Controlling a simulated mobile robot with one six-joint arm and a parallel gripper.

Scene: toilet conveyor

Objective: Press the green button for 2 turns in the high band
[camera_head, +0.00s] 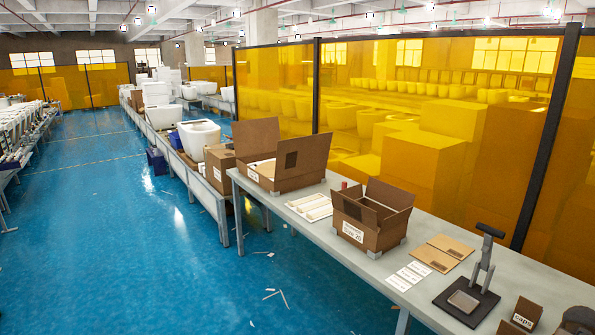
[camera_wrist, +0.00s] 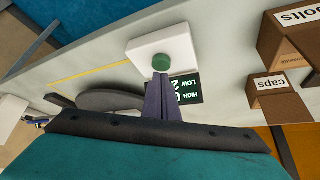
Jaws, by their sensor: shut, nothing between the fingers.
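In the wrist view the green button (camera_wrist: 160,62) sits on a white box (camera_wrist: 150,45) on the grey table. My gripper (camera_wrist: 162,82) is shut and empty, its dark fingers pointing at the button from below in the picture. The fingertips are close to the button's lower edge; I cannot tell whether they touch it. A black display (camera_wrist: 188,86) beside the fingers shows upside-down HIGH and LOW and a large character that the fingers partly hide. The button and display do not show in the head view.
Right of the button in the wrist view stand a caps box (camera_wrist: 275,98) and a bolts box (camera_wrist: 290,45). In the head view the table carries an open carton (camera_head: 372,218), cards (camera_head: 408,276) and a dark press-like stand (camera_head: 480,270). Blue floor (camera_head: 130,220) is open at left.

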